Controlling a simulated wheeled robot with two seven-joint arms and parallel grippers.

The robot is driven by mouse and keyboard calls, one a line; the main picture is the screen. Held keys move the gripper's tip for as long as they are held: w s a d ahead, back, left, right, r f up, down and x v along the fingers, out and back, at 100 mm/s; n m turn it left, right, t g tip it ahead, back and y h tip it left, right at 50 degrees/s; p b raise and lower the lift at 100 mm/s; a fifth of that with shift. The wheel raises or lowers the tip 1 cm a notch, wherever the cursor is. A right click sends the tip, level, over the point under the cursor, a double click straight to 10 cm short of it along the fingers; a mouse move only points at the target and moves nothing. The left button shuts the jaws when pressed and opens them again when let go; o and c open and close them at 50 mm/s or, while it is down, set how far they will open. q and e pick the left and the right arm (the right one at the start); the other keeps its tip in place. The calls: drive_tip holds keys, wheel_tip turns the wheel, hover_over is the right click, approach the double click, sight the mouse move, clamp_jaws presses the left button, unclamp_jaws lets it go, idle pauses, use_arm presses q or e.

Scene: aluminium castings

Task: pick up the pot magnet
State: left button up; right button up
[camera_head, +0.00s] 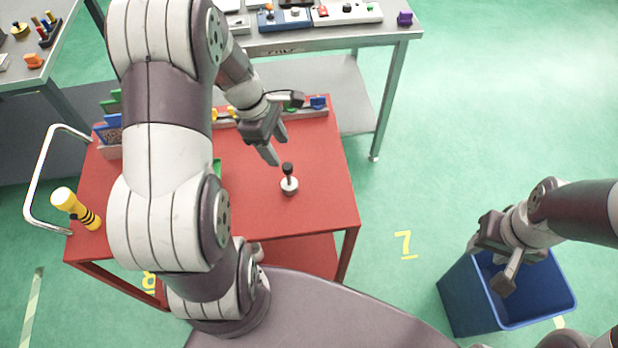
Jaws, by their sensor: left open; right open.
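The pot magnet (289,185) stands on the red cart top (325,205). It has a round silvery base with a dark stem and knob pointing up. My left gripper (276,147) is open and empty. In the picture it is just above and to the left of the magnet, with its fingers pointing down towards it. I cannot tell the exact height of the fingers above the cart. My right gripper (503,268) is open and empty, over the blue bin at the lower right, far from the magnet.
My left arm hides the cart's middle left. A yellow and black torch-like object (75,208) lies near the cart's handle (40,180). A rail with coloured parts (318,104) lines the cart's back edge. A grey bench (350,35) stands behind. A blue bin (470,300) stands right.

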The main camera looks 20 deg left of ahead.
sight(291, 183)
use_arm(q)
drive_tip(key=x, duration=0.8)
drive_tip(key=a+x, duration=0.1)
drive_tip(key=x, duration=0.3)
drive_tip(key=shift+a+f, duration=0.1)
drive_tip(key=shift+f, duration=0.05)
drive_tip(key=shift+w+f, duration=0.1)
drive_tip(key=shift+f, duration=0.15)
drive_tip(key=c, duration=0.9)
drive_tip(key=shift+r, duration=0.1)
clamp_jaws()
